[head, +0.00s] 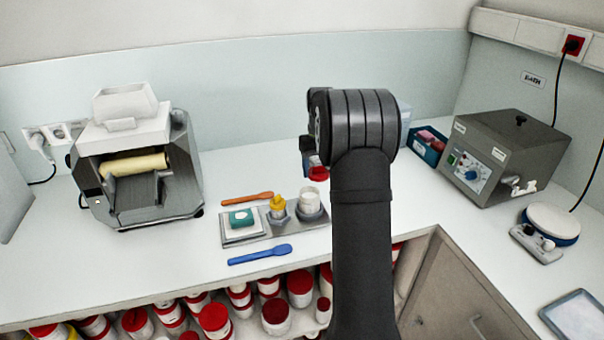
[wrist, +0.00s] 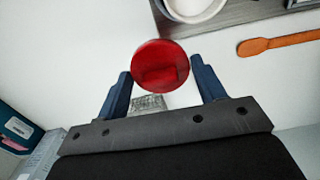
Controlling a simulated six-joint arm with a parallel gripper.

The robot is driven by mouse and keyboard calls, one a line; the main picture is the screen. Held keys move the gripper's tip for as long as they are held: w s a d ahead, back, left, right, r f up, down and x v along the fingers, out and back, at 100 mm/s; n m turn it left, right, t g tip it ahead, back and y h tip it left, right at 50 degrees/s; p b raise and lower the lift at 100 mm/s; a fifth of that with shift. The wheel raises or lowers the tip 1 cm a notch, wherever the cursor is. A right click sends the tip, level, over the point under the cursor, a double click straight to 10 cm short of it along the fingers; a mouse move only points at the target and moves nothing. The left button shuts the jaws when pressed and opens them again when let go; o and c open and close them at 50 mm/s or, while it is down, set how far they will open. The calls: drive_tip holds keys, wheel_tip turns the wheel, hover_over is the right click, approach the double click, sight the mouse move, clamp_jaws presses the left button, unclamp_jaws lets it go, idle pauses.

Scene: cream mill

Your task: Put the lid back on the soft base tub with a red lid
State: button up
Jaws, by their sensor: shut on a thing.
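My gripper (wrist: 161,72) is shut on a round red lid (wrist: 160,60), held between its two blue fingers. The lid also shows in the head view (head: 318,173), just left of my arm, which hides most of the gripper there. An open white tub (head: 311,204) stands upright in the right end of a grey tray (head: 260,240). Its round rim shows at the top edge of the wrist view (wrist: 198,12). The lid is apart from the tub, behind it in the head view.
The tray also holds a yellow-topped bottle (head: 278,207) and a teal item on a white pad (head: 241,219). An orange spatula (head: 247,199) and blue spatula (head: 260,254) lie beside it. A roller mill (head: 135,165) stands left. A teal bin (head: 427,147) and grey machine (head: 507,155) stand right.

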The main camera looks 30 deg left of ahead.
drive_tip(key=s+d+r, duration=0.1)
drive_tip(key=s+r, duration=0.4)
drive_tip(key=s, duration=0.3)
drive_tip(key=shift+s+d+f, duration=0.1)
drive_tip(key=shift+s+f, duration=0.05)
drive_tip(key=shift+f, duration=2.05)
drive_tip(key=shift+f, duration=0.65)
idle(0.7)
drive_tip(key=o, duration=1.3)
drive_tip(key=shift+c, duration=0.2)
drive_tip(key=shift+r, duration=0.2)
